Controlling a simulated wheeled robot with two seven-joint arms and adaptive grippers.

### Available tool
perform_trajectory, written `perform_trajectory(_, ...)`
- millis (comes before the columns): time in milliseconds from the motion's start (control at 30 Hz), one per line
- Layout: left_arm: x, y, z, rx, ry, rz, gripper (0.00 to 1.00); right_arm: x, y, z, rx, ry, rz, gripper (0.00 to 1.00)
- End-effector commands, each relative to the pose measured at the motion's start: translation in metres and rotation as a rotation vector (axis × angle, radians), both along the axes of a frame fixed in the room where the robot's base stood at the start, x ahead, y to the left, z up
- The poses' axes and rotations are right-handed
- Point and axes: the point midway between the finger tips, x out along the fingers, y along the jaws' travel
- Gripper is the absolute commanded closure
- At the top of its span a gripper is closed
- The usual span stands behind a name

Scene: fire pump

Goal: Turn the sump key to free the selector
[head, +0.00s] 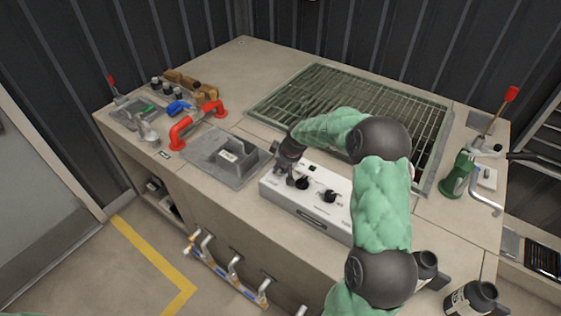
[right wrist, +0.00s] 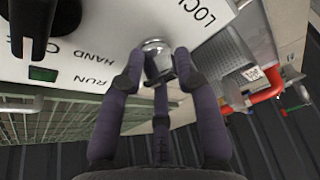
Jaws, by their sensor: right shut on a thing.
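The white control panel (head: 342,228) lies on the bench in the head view, with two black knobs on its top. My right gripper (head: 284,168) is at its left end. In the right wrist view, my right gripper (right wrist: 157,72) is shut on a small shiny metal key (right wrist: 155,48), with fingers on both sides of it. The key stands on the white panel face (right wrist: 110,25), beside the lettering "LOC", cut off by the frame. A black selector knob (right wrist: 40,25) is nearby, by "HAND" and "RUN". The key's lower part is hidden by the fingers. My left gripper is not in view.
A grey plate with a block (head: 238,180) lies left of the panel. A red pipe handle (head: 180,132) stands beyond it. A floor grating (head: 290,100) is behind the panel. A green hand pump (head: 458,175) with a red-tipped lever stands at right.

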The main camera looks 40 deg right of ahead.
Motion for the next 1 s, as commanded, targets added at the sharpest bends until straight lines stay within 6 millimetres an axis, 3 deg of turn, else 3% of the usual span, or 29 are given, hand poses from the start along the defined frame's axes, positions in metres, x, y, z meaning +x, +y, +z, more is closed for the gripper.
perform_trajectory(500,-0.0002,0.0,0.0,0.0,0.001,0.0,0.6,0.0018,-0.0053,0.001,-0.008,-0.006,0.267,1.0)
perform_trajectory(1000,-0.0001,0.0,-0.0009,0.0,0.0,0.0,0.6,0.0024,-0.0052,0.002,-0.009,-0.007,0.311,1.0)
